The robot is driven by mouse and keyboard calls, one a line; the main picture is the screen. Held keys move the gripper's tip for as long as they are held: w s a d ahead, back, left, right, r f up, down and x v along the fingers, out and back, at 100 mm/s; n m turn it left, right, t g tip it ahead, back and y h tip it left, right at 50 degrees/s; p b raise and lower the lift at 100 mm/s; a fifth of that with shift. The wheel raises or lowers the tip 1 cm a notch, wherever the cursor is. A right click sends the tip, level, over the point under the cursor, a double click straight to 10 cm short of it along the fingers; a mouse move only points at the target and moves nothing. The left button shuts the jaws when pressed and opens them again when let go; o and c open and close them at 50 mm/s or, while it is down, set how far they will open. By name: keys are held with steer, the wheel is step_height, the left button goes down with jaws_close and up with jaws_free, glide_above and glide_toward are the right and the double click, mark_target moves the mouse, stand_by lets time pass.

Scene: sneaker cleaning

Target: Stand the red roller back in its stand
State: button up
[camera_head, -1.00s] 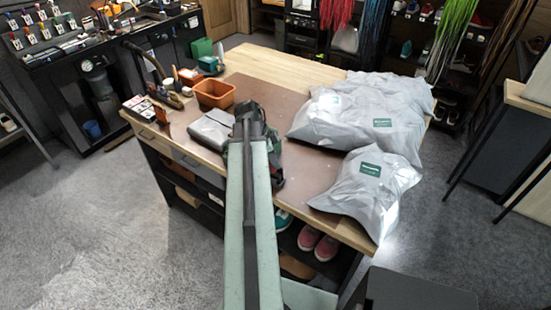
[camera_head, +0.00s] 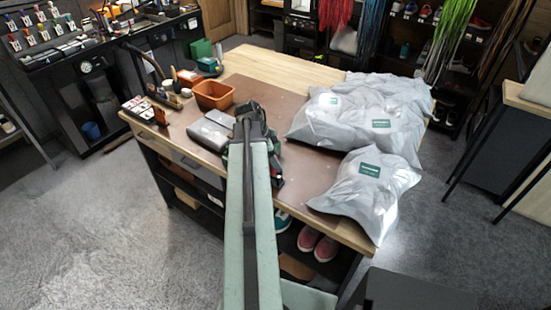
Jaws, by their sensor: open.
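My gripper (camera_head: 277,178) hangs at the far end of my pale green arm, over the brown mat (camera_head: 305,180) on the worktable. My arm link covers much of it, so only dark parts at its right side show. It is open, and nothing can be made out between its jaws. I cannot pick out the red roller or its stand with certainty; they may be hidden behind my arm or too small to tell.
Grey plastic bags (camera_head: 365,190) fill the table's right side. A grey pouch (camera_head: 208,134) lies left of my gripper, near an orange bin (camera_head: 213,95). Small cards (camera_head: 140,108) and tools stand at the left edge. Shoes (camera_head: 317,243) sit on the shelf below.

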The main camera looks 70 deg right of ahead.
steer(key=shift+r, duration=0.1)
steer(key=p+v, duration=0.7)
steer(key=shift+r, duration=0.3)
steer(key=shift+w+a, duration=0.1)
steer(key=shift+w, duration=0.1)
